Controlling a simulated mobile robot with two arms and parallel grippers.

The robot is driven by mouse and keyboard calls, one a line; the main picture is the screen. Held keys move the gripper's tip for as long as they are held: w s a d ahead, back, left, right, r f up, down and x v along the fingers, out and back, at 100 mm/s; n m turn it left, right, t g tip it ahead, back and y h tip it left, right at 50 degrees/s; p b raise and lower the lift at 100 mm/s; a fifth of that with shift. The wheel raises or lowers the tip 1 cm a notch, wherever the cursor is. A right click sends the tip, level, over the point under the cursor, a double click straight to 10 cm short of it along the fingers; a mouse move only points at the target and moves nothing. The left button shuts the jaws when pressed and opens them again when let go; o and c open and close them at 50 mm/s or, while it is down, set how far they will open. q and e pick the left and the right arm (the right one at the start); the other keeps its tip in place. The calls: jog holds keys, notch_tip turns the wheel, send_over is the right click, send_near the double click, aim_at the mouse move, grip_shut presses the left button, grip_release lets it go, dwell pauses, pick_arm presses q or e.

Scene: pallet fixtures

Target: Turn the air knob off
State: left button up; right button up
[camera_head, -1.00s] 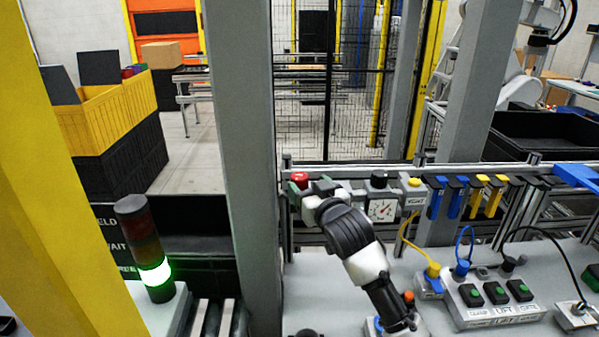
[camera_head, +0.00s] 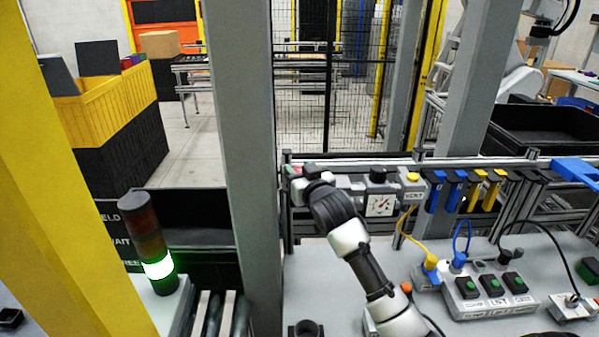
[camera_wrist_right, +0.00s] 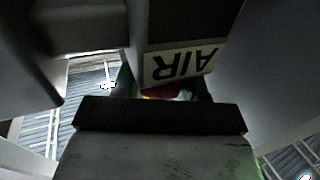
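The air knob is mostly hidden behind my right gripper (camera_head: 308,178) at the left end of the rail panel in the head view. In the right wrist view an upside-down AIR label (camera_wrist_right: 180,64) is close in front, with a bit of the red knob (camera_wrist_right: 160,93) just below it, partly covered by a dark bar. My right gripper is at the knob. Whether its fingers touch or grip the knob cannot be told. My left gripper is not in view.
Right of the knob are a pressure gauge (camera_head: 380,205), a black knob (camera_head: 378,174) and a yellow VENT button (camera_head: 413,177). Blue and yellow clips hang further right. A grey post (camera_head: 247,150) stands close on the left. A stack light (camera_head: 150,245) glows green.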

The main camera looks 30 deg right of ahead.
jog(key=shift+c, duration=0.7)
jog(key=shift+a+m+g+h+b, duration=0.1)
jog(key=shift+m+g+h+b, duration=0.2)
jog(key=shift+m+h, duration=0.6)
jog(key=m+g+h+b, duration=0.1)
jog(key=h+b, duration=0.1)
jog(key=h, duration=0.1)
jog(key=shift+f+m, duration=0.1)
jog(key=shift+m, duration=0.3)
jog(key=shift+m+g+h+b, duration=0.35)
jog(key=shift+m+g+h, duration=0.15)
jog(key=shift+h, duration=0.3)
jog(key=o, duration=0.9)
jog(key=shift+o, duration=0.2)
